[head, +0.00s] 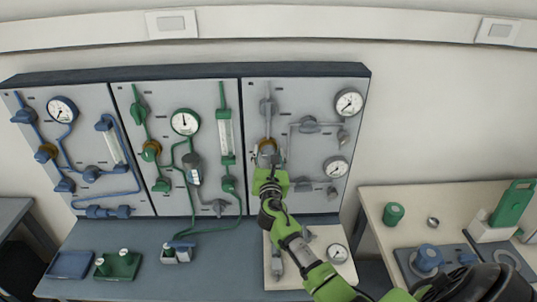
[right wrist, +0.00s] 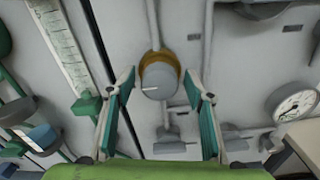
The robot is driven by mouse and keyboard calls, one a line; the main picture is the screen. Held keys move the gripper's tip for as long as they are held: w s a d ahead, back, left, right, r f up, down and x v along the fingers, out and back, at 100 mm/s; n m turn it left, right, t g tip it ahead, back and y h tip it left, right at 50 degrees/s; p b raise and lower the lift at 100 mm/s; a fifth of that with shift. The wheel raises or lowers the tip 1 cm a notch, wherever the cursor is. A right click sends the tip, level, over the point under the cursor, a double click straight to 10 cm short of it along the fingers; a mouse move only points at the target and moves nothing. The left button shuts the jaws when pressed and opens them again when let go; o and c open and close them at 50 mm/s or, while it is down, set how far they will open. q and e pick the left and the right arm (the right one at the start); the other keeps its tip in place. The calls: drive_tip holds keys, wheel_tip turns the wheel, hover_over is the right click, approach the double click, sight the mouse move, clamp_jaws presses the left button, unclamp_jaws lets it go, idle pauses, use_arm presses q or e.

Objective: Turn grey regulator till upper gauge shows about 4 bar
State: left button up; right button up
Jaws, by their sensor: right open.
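The grey regulator is a round grey knob (right wrist: 158,82) with a brass-coloured collar and a white mark, in the middle of the right wrist view. In the head view its brass collar (head: 267,147) shows just above my right gripper (head: 270,178) on the right panel. In the right wrist view my right gripper (right wrist: 160,112) is open, with one finger on each side of the knob and gaps between. The upper gauge (head: 349,102) is at the panel's upper right; its reading is too small to tell. The lower gauge (head: 336,167) is below it. My left gripper is not in view.
Blue (head: 75,140) and green (head: 183,123) gauge panels stand to the left. Trays with small parts (head: 118,265) lie on the bench. A loose gauge (head: 337,253) lies on a pale board under my right arm. A side table (head: 375,215) at the right holds a green cylinder (head: 393,214).

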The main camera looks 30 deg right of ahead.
drive_tip(key=c, duration=1.1)
